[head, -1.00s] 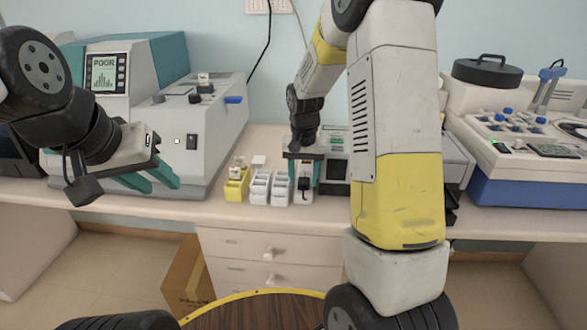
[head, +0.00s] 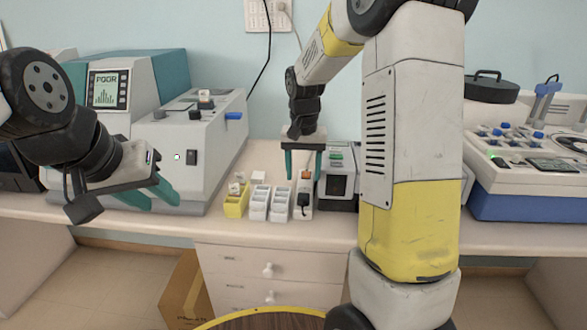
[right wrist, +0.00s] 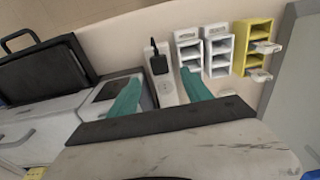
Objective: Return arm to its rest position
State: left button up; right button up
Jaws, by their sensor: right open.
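My right gripper (head: 304,164) hangs above the bench, fingers pointing down and spread, with nothing between them. Its teal fingers also show in the right wrist view (right wrist: 160,95), on either side of a white power strip (right wrist: 164,80) with a black plug. My left gripper (head: 166,190) is at the left in the head view, in front of the large grey-and-teal machine. Its teal fingers are apart and hold nothing that I can see.
A yellow rack (head: 236,204) and white racks (head: 259,203) stand on the bench left of the power strip (head: 303,200). A small dark-topped device (head: 338,188) is right of it. The grey-and-teal machine (head: 195,130) stands left; a blue-based instrument (head: 530,205) stands right.

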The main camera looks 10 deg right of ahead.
jog(key=s+r+n+t, duration=0.1)
jog(key=s+r, duration=0.3)
jog(key=s, duration=0.3)
jog(key=s+a+r+n+t+y, duration=0.1)
jog(key=s+r+t, duration=0.1)
jog(key=s, duration=0.6)
jog(key=s+r+n+t+y, duration=0.1)
jog(key=s+r+t, duration=0.1)
jog(key=s+r, duration=0.3)
jog(key=s, duration=0.3)
jog(key=shift+s+a+r+n, duration=0.15)
jog(key=shift+a+r+n, duration=0.2)
jog(key=shift+n, duration=0.05)
